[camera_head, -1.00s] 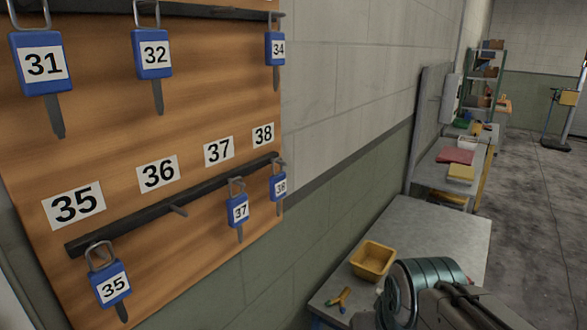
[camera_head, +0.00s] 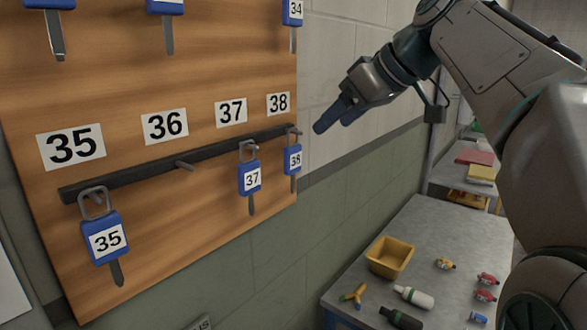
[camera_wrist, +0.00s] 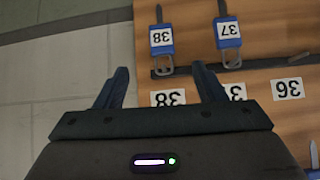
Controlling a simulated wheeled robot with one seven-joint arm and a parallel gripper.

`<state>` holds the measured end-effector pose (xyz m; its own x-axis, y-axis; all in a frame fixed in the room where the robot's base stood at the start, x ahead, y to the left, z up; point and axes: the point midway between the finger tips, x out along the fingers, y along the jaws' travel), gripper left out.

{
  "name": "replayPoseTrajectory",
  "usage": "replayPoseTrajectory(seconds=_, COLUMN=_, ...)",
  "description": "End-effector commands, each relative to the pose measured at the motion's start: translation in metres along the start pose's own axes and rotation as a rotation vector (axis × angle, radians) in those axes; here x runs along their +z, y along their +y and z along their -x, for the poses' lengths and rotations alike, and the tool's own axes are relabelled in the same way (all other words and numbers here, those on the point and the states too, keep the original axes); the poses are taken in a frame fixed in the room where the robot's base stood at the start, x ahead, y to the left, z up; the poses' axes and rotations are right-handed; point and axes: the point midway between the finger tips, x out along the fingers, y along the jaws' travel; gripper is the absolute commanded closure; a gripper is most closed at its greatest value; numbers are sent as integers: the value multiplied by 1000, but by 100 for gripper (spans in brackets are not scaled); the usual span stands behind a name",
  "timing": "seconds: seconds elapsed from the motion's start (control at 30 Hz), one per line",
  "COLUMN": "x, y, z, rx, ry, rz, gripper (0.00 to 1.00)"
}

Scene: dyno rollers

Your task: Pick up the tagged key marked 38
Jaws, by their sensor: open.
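The key with the blue tag marked 38 (camera_head: 293,159) hangs by its metal loop from a peg at the right end of the dark rail (camera_head: 170,165), under the 38 label (camera_head: 278,103). In the wrist view the tag (camera_wrist: 161,38) shows upside down, ahead of the fingers and between their lines. My gripper (camera_head: 335,115) is open and empty, to the right of the tag and a little higher, apart from it. In the wrist view its two blue fingers (camera_wrist: 160,85) stand apart, with the 38 label between them.
The key marked 37 (camera_head: 249,177) hangs close to the left of 38, and key 35 (camera_head: 106,238) hangs farther left. The peg under label 36 is bare. Below right, a table (camera_head: 432,235) holds a yellow bin (camera_head: 390,257), bottles and small items.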

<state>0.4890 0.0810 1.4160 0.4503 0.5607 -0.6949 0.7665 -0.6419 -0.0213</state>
Motion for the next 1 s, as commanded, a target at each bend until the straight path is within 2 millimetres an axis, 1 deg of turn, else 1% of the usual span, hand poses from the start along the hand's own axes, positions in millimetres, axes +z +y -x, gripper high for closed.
replayPoseTrajectory(seconds=0.07, x=-4, y=1, z=0, rx=-7, ry=12, rz=26, gripper=36)
replayPoseTrajectory(seconds=0.17, x=-7, y=0, z=-6, rx=-14, ry=18, rz=40, gripper=36)
replayPoseTrajectory(seconds=0.27, x=-8, y=0, z=-24, rx=-16, ry=17, rz=42, gripper=36)
replayPoseTrajectory(seconds=0.4, x=-8, y=-1, z=-52, rx=-16, ry=16, rz=40, gripper=36)
replayPoseTrajectory(seconds=0.5, x=-9, y=-1, z=-68, rx=-14, ry=17, rz=41, gripper=36)
replayPoseTrajectory(seconds=0.6, x=-9, y=-1, z=-79, rx=-12, ry=17, rz=40, gripper=36)
replayPoseTrajectory(seconds=0.77, x=-9, y=-1, z=-88, rx=-12, ry=17, rz=39, gripper=36)
replayPoseTrajectory(seconds=1.0, x=-8, y=-3, z=-124, rx=-13, ry=16, rz=38, gripper=36)
